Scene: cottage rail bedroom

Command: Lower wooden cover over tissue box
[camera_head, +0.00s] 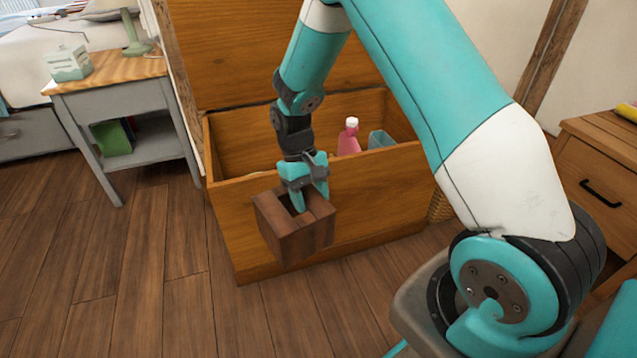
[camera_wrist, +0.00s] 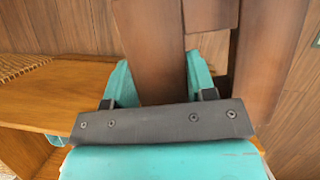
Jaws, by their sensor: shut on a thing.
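The dark brown wooden cover (camera_head: 290,235) hangs from my gripper (camera_head: 308,198) in front of the open wooden chest, above the floor. It is box-shaped with an opening in its top and looks slightly tilted. In the wrist view my gripper (camera_wrist: 160,78) has its two teal fingers on either side of one strip of the cover (camera_wrist: 150,40), shut on it. The tissue box (camera_head: 70,63), pale with a green pattern and a white tissue on top, stands on the nightstand at the upper left, well apart from the cover.
The nightstand (camera_head: 115,72) has a green lamp (camera_head: 135,35) behind the tissue box and a green item (camera_head: 112,138) on its lower shelf. The open chest (camera_head: 225,195) holds a pink bottle (camera_head: 349,138). A drawer cabinet (camera_head: 590,170) stands right. Floor left of the chest is clear.

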